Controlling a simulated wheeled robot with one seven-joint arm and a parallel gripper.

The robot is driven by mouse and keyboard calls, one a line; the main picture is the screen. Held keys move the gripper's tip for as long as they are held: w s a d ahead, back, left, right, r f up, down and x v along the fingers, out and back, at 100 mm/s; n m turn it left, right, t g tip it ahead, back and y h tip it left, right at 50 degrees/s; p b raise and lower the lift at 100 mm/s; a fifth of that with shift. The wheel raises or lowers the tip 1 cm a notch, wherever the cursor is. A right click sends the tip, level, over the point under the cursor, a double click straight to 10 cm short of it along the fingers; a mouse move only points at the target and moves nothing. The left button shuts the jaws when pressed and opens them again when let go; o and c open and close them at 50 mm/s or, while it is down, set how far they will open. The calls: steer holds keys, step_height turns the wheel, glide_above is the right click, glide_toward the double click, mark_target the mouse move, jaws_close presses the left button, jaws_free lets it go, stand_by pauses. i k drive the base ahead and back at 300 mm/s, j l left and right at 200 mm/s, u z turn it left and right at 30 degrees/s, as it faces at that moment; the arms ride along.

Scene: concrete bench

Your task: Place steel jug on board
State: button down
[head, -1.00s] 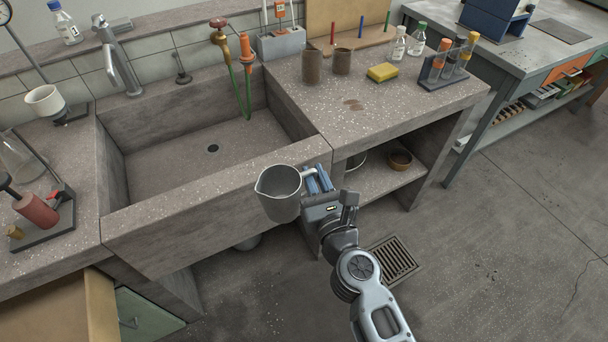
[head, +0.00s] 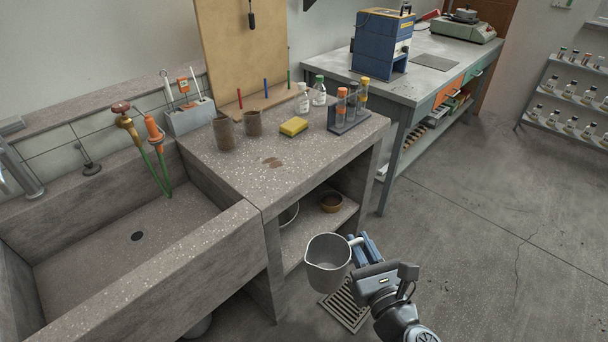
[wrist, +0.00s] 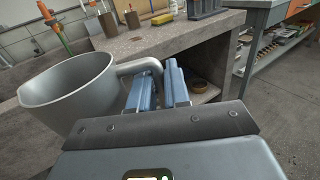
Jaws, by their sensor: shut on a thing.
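The steel jug (head: 326,278) is upright and looks empty, held in the air in front of the bench. It also shows at the left of the wrist view (wrist: 72,92). My gripper (head: 362,248) is shut on the jug's handle, at the jug's right. In the wrist view the blue fingers (wrist: 158,88) close at the handle (wrist: 138,66); the exact contact is partly hidden. A tan wooden board (head: 232,50) stands upright at the back of the bench, with a ledge carrying red, blue and green pegs. My gripper is well in front of and below it.
The bench top (head: 225,170) has free room at its front. Two brown cups (head: 224,133), a yellow sponge (head: 293,126), bottles and a tube rack (head: 349,112) stand toward its back. The sink (head: 110,240) is at left. An open shelf with a bowl (head: 331,202) lies below.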

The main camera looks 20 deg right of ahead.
mark_target(332, 146)
steer(key=i+l+u, duration=0.1)
steer(key=l, duration=0.25)
steer(key=i+l+u, duration=0.1)
steer(key=l, duration=0.3)
steer(key=i+l, duration=0.25)
steer(key=l, duration=0.15)
steer(key=i+l+u, duration=0.15)
steer(key=l, duration=0.25)
